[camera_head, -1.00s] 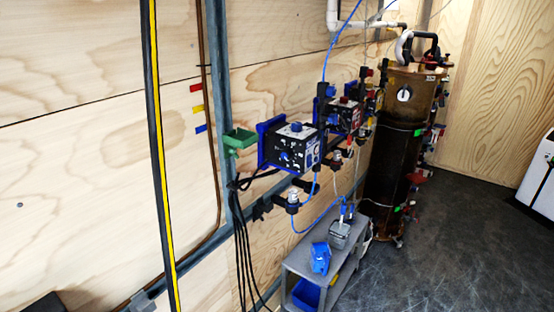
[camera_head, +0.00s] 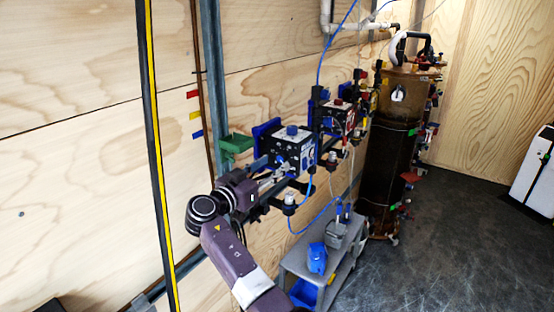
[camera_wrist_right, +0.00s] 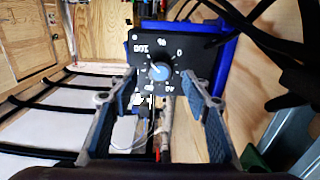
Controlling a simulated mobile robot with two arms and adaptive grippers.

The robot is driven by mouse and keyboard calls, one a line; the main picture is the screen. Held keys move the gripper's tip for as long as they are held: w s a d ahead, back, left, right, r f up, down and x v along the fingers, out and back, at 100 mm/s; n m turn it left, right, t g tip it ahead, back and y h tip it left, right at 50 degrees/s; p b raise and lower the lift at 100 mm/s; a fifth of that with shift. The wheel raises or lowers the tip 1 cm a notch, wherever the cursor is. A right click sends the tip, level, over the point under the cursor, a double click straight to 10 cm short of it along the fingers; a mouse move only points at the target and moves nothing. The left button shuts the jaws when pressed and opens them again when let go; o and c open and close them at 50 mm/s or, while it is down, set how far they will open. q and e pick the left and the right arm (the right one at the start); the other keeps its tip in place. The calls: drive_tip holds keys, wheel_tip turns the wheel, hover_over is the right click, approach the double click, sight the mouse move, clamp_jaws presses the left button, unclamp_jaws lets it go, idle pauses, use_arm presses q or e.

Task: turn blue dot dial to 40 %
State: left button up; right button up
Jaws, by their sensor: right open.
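The dial with the blue dot (camera_wrist_right: 160,71) sits on the black face of the pump box in the right wrist view. Its scale, with a percent sign, 0, 40 and 100, appears turned over; the exact setting is too small to read. My right gripper (camera_wrist_right: 162,100) is open, with one finger on each side of the dial in that view. In the head view the pump box (camera_head: 307,150) has a blue top knob, and my right gripper (camera_head: 270,180) is close to its front face, partly hiding the dial. Contact cannot be told. My left gripper is not in view.
A green holder (camera_head: 236,143) is on the wall left of the box. A second pump with red parts (camera_head: 339,118) stands behind it. A grey cart (camera_head: 296,262) with a blue jug (camera_head: 317,258) is below. Dark cables (camera_wrist_right: 200,12) hang near the box.

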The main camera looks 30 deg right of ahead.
sight(280, 160)
drive_tip(key=shift+p+x, duration=0.3)
drive_tip(key=shift+x, duration=1.2)
drive_tip(key=shift+c, duration=0.6)
drive_tip(key=c, duration=1)
